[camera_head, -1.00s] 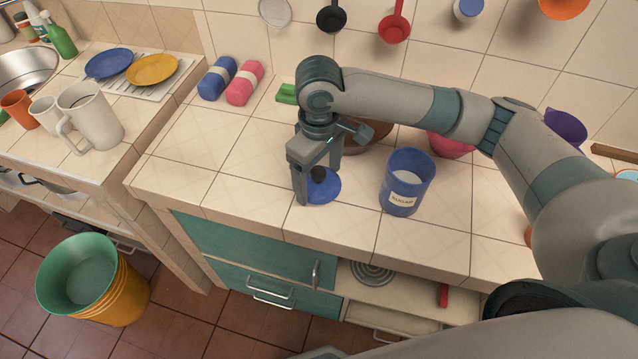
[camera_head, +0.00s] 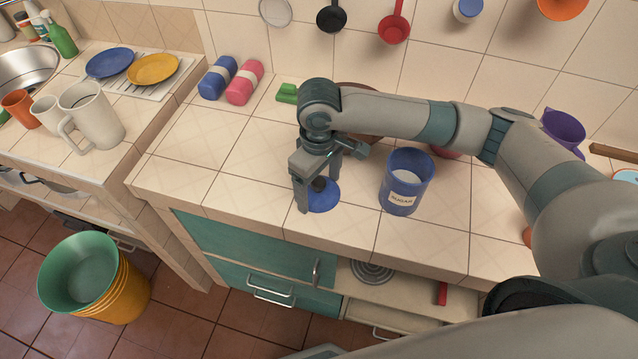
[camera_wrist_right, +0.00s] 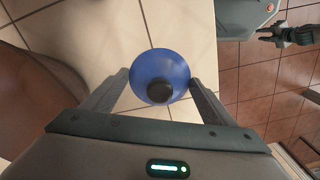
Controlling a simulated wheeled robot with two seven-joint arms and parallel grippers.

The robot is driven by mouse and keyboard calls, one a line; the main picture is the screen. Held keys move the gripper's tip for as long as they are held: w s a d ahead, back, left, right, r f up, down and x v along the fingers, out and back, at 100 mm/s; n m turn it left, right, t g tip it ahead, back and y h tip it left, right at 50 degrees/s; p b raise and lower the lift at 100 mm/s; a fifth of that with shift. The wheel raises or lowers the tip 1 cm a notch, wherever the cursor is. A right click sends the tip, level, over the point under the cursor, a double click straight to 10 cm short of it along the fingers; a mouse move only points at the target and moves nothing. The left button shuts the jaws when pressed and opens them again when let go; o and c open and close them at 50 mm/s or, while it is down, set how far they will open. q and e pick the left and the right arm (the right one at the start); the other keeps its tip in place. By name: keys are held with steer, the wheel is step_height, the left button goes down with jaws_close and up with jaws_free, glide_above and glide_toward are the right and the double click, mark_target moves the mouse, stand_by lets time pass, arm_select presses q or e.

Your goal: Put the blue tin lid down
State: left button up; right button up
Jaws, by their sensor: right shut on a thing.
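The blue tin lid (camera_head: 323,197) is a round blue disc with a dark knob. My right gripper (camera_head: 318,192) is shut on it, one finger at each side, just over the counter near its front edge. The lid looks level and low, but I cannot tell whether it touches the tiles. In the right wrist view the lid (camera_wrist_right: 160,66) shows between the two fingers of the gripper (camera_wrist_right: 159,80), with its knob toward the camera.
An open blue sugar tin (camera_head: 407,182) stands to the right of the lid. A brown bowl (camera_head: 358,122) is partly hidden behind my right arm. Blue (camera_head: 217,78) and pink (camera_head: 245,82) rolls lie at the back left. The counter left of the lid is clear.

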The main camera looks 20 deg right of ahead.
mark_target(319, 182)
steer(key=o, duration=1)
steer(key=shift+r, duration=0.5)
step_height(319, 182, up, 11)
steer(key=shift+r+b, duration=0.1)
steer(key=shift+b, duration=1.05)
